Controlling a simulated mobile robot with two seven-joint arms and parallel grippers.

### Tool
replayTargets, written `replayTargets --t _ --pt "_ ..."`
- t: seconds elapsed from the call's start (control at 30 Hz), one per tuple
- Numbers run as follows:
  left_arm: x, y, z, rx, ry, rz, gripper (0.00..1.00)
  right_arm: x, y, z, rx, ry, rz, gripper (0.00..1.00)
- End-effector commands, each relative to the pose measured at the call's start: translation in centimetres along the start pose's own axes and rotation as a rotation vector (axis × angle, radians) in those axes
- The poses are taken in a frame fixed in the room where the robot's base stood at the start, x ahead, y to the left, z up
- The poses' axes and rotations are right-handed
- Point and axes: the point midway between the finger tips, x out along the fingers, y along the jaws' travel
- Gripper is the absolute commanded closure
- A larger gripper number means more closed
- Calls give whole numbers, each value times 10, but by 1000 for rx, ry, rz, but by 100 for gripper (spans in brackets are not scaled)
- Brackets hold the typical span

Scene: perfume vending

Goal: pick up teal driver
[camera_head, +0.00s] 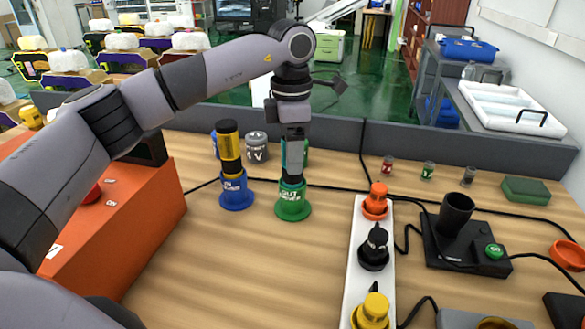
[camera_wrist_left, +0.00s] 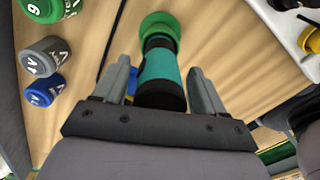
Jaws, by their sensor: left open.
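The teal driver (camera_wrist_left: 160,68) stands upright in a green holder (camera_head: 293,205) on the wooden table. In the head view only part of its teal body (camera_head: 284,155) shows, because my left gripper (camera_head: 294,140) is directly above and around it. In the left wrist view the driver, with its black end toward the gripper, lies between the two grey fingers of my left gripper (camera_wrist_left: 160,72). The fingers are open, with gaps visible on both sides. My right gripper is not in view.
A yellow and black driver (camera_head: 230,150) stands in a blue holder (camera_head: 237,192) close on the left. Grey and blue weights are behind. An orange box (camera_head: 140,225) is at left. A white strip with knobs (camera_head: 357,285) and a black device (camera_head: 465,245) are at right.

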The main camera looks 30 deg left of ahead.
Motion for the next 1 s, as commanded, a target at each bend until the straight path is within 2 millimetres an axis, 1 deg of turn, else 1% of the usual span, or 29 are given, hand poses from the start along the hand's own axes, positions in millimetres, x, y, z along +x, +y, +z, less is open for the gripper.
replayTargets --t 0.07,0.1,0.17,0.2,0.23,0.3,0.67,0.77,0.87,1.0 --pt "0 0 0 0 0 0 29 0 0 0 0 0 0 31" --pt "0 0 0 -1 0 0 42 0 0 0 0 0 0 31" --pt "0 0 0 -1 0 0 62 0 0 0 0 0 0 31" --pt "0 0 0 -1 0 0 74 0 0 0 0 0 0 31" --pt "0 0 0 -1 0 0 84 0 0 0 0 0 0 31" --pt "0 0 0 -1 0 0 86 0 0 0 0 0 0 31" --pt "-5 0 1 -1 -4 2 87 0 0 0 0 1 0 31" --pt "-16 1 1 -1 -5 4 87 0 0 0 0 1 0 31" --pt "-34 0 1 -1 -6 5 87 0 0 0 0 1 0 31" --pt "-64 0 1 -1 -7 4 87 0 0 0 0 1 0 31"
